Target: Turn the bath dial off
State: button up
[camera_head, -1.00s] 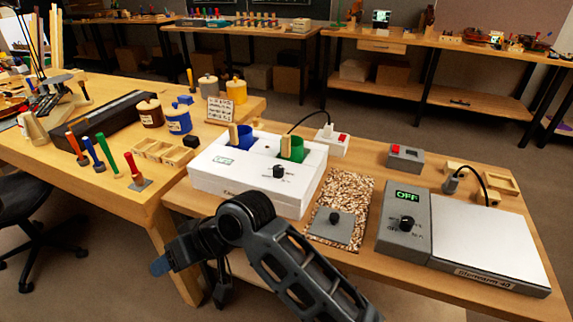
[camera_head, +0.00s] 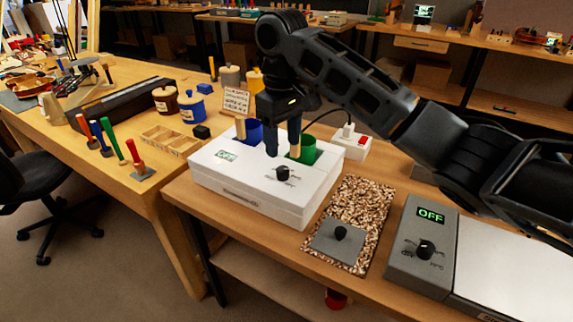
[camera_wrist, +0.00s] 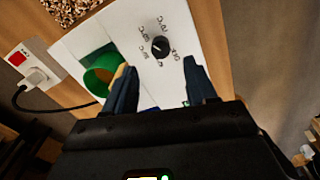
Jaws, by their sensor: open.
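The bath is a white box (camera_head: 245,196) on the right-hand bench. A blue pot (camera_head: 255,131) and a green pot (camera_head: 305,150) are set in its top. Its black round dial (camera_head: 283,173) is on the top near the front edge, and the small green display (camera_head: 227,156) is too blurred to read surely. My gripper (camera_head: 282,148) is open and empty, pointing down above the bath behind the dial. In the wrist view the dial (camera_wrist: 160,47) shows between and beyond the two fingertips (camera_wrist: 159,72), apart from both, with temperature marks around it. Its pointer direction is unclear.
A wooden stick (camera_head: 295,143) stands in the green pot close to my gripper. A power strip (camera_head: 350,142) is behind. To the right are a speckled mat (camera_head: 362,205) with a knobbed grey plate (camera_head: 338,242), and a grey unit (camera_head: 420,250) reading OFF.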

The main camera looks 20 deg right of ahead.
aim_at(283, 169)
notch_tip(283, 169, down, 7)
jog(key=shift+f, duration=0.2)
jog(key=shift+c, duration=0.4)
grip_shut()
